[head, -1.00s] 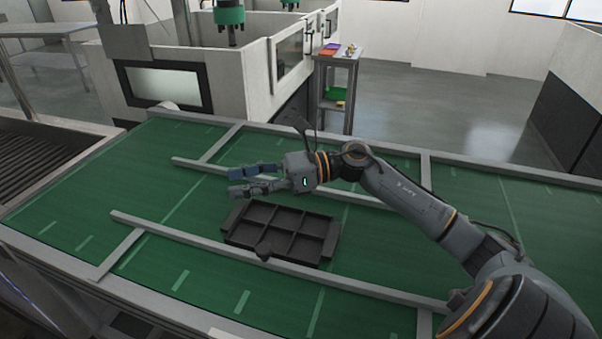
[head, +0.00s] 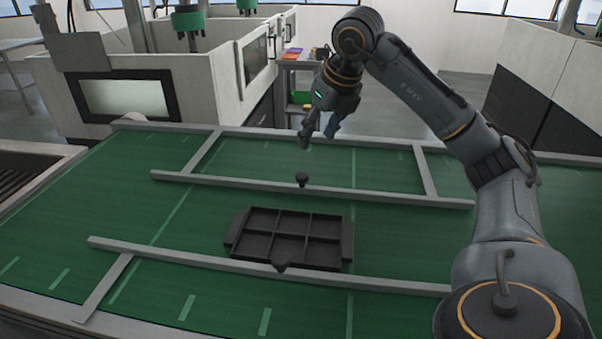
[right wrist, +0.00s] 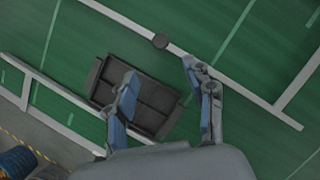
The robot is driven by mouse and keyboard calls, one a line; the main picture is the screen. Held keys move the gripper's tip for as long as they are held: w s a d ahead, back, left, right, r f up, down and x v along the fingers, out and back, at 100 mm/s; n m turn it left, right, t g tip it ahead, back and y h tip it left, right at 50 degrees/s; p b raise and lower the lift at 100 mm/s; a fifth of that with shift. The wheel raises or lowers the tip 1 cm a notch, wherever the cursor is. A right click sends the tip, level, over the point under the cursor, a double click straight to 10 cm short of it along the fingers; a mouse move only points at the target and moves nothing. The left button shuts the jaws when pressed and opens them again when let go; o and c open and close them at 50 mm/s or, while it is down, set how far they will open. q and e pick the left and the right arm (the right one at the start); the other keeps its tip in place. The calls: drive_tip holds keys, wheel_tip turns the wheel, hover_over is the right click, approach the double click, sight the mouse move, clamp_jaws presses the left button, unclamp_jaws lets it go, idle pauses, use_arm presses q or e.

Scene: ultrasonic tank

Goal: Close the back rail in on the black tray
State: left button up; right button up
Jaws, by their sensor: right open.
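The black tray (head: 240,236), divided into several compartments, lies on the green belt. The back rail (head: 390,198) is a long grey bar behind it, with a strip of belt between them. A black knob (head: 302,179) stands on this rail. The right wrist view also shows the back rail (right wrist: 225,85), its knob (right wrist: 160,41) and the tray (right wrist: 97,82). My right gripper (head: 317,139) is open and empty, fingers pointing down, above and behind the back rail's knob. In the right wrist view one finger covers part of the tray. My left gripper is out of view.
A front rail (head: 180,254) with its own black knob (head: 281,266) runs along the tray's near edge. Grey crossbars (head: 427,172) join the rails to the frame. White machine housings (head: 215,85) and a small shelf stand behind the belt. The belt left of the tray is clear.

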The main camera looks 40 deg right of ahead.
sight(302, 175)
drive_tip(key=x, duration=1.3)
drive_tip(key=shift+w+f+p, duration=0.1)
drive_tip(key=shift+f+p, duration=0.2)
drive_tip(key=shift+p, duration=0.05)
clamp_jaws()
